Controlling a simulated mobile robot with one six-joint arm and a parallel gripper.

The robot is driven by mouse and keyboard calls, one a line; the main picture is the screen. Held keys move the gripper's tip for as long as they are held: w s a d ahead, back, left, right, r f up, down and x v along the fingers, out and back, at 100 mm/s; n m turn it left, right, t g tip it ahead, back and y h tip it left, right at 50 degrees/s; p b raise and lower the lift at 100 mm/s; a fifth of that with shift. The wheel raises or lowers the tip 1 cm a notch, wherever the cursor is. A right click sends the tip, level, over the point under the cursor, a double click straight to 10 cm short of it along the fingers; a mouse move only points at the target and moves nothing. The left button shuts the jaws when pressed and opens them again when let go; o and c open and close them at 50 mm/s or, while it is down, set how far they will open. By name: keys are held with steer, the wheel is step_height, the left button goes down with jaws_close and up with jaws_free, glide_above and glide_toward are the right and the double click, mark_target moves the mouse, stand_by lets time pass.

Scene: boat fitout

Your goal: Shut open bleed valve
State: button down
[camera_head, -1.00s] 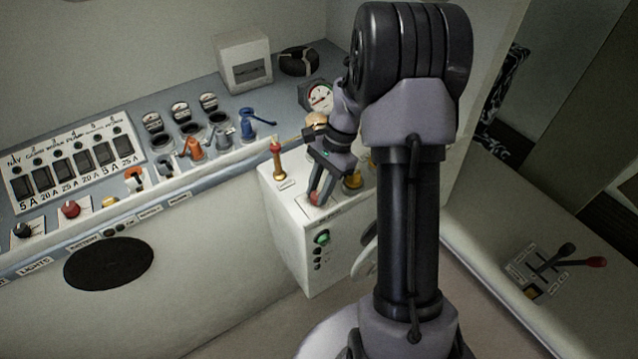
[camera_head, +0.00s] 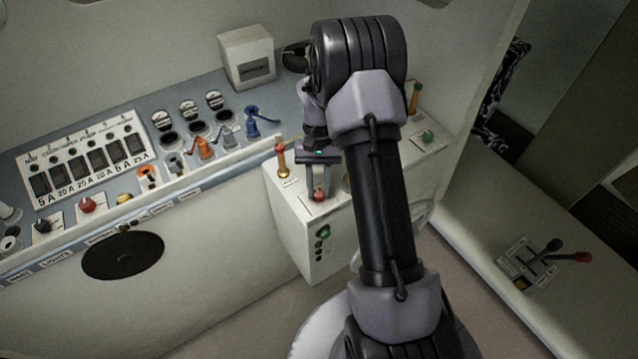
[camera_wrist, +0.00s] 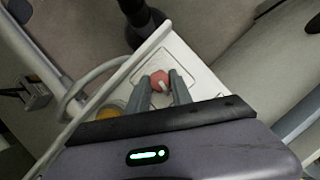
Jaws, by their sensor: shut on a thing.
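My gripper (camera_head: 318,191) points down over the white box (camera_head: 296,232), its two fingers shut on a small red knob (camera_head: 318,196). In the wrist view, the red knob (camera_wrist: 159,78) sits between the fingertips (camera_wrist: 163,82) and carries a white mark. It stands on a light label plate; its lower part is hidden. A brass valve with a red top (camera_head: 281,160) stands upright just left of the gripper. I cannot read the labels, so I cannot tell which one is the bleed valve.
A console with switches, gauges and a blue valve (camera_head: 258,122) lies to the left. A green knob (camera_head: 427,136) and another upright handle (camera_head: 414,97) stand behind my arm on the box. Levers (camera_head: 555,255) lie to the right. A yellow round part (camera_wrist: 113,107) is beside the fingers.

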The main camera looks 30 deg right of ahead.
steer(key=shift+n, duration=0.9)
steer(key=shift+h+p, duration=0.3)
steer(key=shift+h, duration=0.1)
steer(key=c, duration=1.1)
jaws_free()
steer(key=p+v, duration=0.2)
steer(key=v, duration=1.5)
steer(key=shift+w+r, duration=0.1)
steer(key=shift+w, duration=0.15)
